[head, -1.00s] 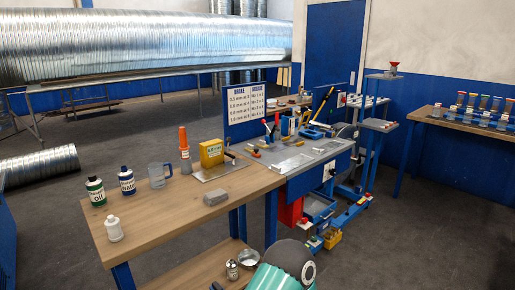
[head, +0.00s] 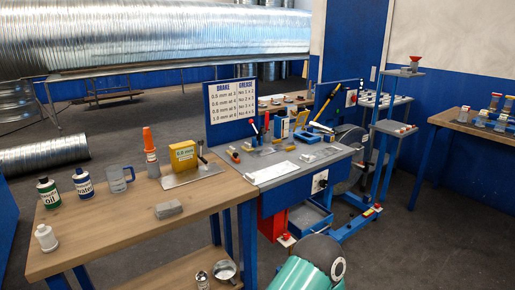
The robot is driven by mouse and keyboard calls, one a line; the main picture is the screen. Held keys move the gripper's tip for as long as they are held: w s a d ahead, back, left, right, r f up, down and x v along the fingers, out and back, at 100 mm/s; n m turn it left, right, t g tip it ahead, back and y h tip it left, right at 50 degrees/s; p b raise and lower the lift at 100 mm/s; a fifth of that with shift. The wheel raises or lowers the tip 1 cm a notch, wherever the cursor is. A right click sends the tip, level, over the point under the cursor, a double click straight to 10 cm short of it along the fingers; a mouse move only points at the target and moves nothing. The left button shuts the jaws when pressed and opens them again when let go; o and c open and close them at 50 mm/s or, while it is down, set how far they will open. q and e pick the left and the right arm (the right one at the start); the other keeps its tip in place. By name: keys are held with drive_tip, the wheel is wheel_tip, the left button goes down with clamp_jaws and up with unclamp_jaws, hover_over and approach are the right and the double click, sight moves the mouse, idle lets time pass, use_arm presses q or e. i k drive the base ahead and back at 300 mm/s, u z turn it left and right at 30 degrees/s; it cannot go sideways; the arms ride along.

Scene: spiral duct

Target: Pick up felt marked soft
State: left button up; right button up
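No label reading "soft" can be made out in the head view, so I cannot tell which thing is the felt. A small grey block (head: 168,209) lies near the front edge of the wooden bench (head: 110,232); no writing on it is legible. Neither of my grippers is in view. A teal and dark rounded part of my own arm shows at the bottom.
Bottles marked oil (head: 48,193) and water (head: 83,182), a white bottle (head: 46,238), a clear jug (head: 118,178), an orange-capped tube (head: 150,150) and a yellow box (head: 183,155) stand on the bench. A tool-covered worktop (head: 262,176) adjoins it at right.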

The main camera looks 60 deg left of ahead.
sight(232, 150)
drive_tip(key=i, duration=2.3)
drive_tip(key=u, duration=1.85)
drive_tip(key=i, duration=0.15)
drive_tip(key=u, duration=2.6)
drive_tip(key=i, duration=1.05)
drive_tip(key=z, duration=0.65)
